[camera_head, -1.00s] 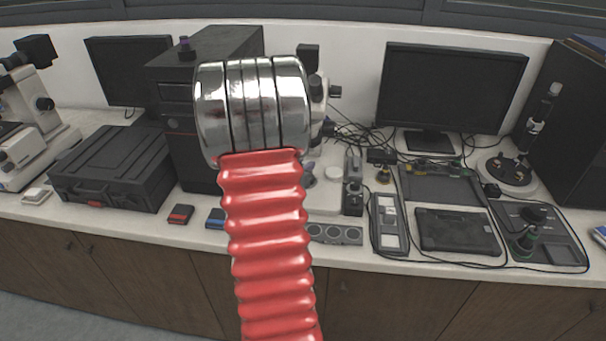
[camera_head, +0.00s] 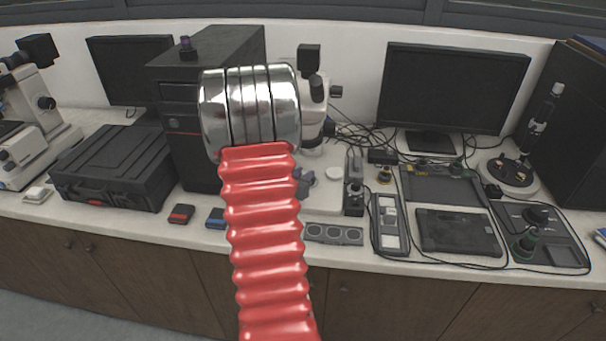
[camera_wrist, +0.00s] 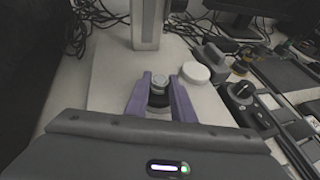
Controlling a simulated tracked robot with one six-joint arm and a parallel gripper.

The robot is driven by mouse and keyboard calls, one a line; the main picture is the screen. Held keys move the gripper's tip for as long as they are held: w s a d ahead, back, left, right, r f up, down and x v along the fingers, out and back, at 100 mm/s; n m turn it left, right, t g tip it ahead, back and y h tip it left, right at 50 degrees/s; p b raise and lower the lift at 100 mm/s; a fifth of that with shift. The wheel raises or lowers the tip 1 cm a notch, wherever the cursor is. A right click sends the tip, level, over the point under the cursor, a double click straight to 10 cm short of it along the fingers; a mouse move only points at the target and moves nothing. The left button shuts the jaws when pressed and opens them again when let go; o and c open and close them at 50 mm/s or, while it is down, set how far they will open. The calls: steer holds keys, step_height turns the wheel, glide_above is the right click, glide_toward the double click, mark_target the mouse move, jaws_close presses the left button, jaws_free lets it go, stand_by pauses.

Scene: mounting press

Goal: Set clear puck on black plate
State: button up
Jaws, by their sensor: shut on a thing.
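In the wrist view the two purple fingers of my gripper (camera_wrist: 159,84) are shut on a small pale, clear-looking puck (camera_wrist: 158,77). A dark surface (camera_wrist: 158,100), which looks like the black plate, shows between the fingers just below the puck. I cannot tell whether the puck touches it. In the head view my red arm and its metal joint hide most of this spot. Only a bit of my gripper (camera_head: 303,184) shows at the arm's right edge, and the puck is not visible there.
A white round disc (camera_wrist: 194,73) lies on the white base (camera_wrist: 110,75), close to the right finger. A pale upright column (camera_wrist: 147,22) rises behind the puck. A grey three-circle block (camera_head: 334,234) sits at the bench front, and dark devices crowd the right side.

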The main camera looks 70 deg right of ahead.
steer(key=shift+f, duration=0.1)
steer(key=o, duration=1)
steer(key=shift+a+r, duration=0.35)
steer(key=shift+a, duration=0.05)
steer(key=v, duration=1.1)
steer(key=shift+r, duration=0.1)
